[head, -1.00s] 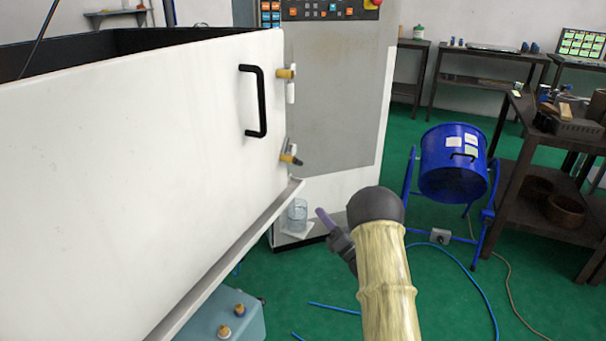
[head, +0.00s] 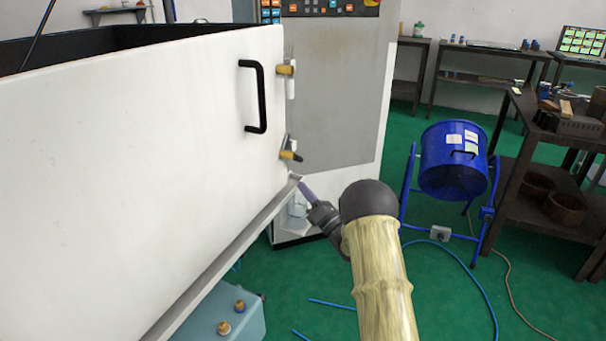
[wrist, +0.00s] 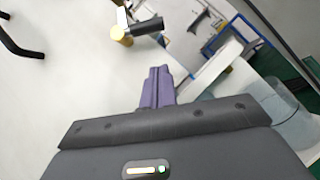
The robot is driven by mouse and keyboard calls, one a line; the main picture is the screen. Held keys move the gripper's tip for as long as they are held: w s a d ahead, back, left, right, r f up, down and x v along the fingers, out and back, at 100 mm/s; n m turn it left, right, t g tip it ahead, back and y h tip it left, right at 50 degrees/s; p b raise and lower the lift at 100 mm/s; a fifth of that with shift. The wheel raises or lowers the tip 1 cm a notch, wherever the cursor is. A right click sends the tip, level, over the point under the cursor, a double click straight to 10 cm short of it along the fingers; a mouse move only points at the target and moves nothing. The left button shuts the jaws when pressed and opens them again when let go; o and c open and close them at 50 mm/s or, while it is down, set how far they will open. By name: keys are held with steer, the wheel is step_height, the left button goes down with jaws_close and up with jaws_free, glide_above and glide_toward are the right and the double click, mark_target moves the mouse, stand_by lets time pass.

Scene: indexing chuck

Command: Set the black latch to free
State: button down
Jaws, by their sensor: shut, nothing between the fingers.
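The black latch (head: 297,157) sits low on the right edge of the white door. Its dark lever points to the right from a yellow pivot. The wrist view shows the black lever (wrist: 147,26) with the yellow end at its left, above my fingers. My gripper (head: 303,187) has purple fingers, which are shut and empty. They are just below the latch in the head view, apart from it. The wrist view shows the closed fingers (wrist: 158,85) pointing up toward the latch.
A second latch (head: 286,70) with a white lever hanging down is higher on the door edge. A black door handle (head: 262,98) is left of it. A ledge (head: 240,240) runs below the door. A clear jar (wrist: 285,110) stands at right in the wrist view.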

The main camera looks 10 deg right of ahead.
steer(key=w+r, duration=0.3)
steer(key=r, duration=0.1)
steer(key=shift+w+a, duration=0.1)
steer(key=shift+w, duration=0.2)
steer(key=shift+w+f+n+b, duration=0.15)
steer(key=shift+n+b, duration=0.15)
steer(key=shift+b, duration=0.4)
